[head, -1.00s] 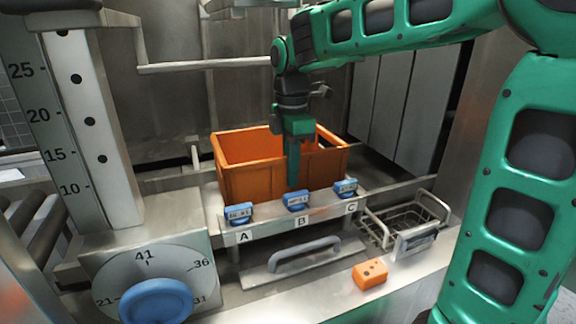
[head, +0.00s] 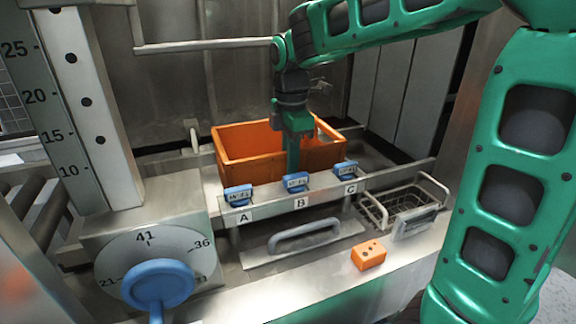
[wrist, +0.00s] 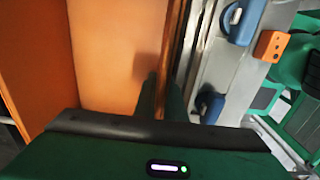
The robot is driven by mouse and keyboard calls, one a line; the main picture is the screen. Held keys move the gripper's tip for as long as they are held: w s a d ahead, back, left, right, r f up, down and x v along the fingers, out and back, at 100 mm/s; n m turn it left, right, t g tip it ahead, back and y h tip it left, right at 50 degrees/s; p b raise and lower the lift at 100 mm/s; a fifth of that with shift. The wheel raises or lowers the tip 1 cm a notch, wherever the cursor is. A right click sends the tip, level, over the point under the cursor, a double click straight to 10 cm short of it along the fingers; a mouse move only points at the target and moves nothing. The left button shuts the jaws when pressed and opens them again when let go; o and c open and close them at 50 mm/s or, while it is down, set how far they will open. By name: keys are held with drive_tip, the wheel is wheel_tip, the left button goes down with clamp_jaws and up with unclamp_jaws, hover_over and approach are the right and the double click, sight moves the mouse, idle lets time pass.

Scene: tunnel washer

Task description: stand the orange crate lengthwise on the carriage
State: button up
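The orange crate (head: 240,173) is upright and open-topped behind the steel front rail marked A, B and C (head: 272,208), its longer side running roughly left to right. I take this rail to be part of the carriage; the surface under the crate is hidden. My gripper (head: 292,155) points down at the crate's near long wall, with one finger seen outside it. In the wrist view the narrow fingers (wrist: 161,98) stand close together at the edge of the orange wall (wrist: 112,55). The gripper appears shut on this wall. The crate's lower edge is hidden by the rail.
Several blue clips (head: 296,182) stand along the rail. A blue knob (head: 158,284) on a dial and an upright scale (head: 88,110) are at left. A wire basket (head: 405,199) and an orange block (head: 369,254) are at right. A grey handle (head: 304,235) lies in front.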

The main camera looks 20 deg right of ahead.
drive_tip(key=o, duration=0.3)
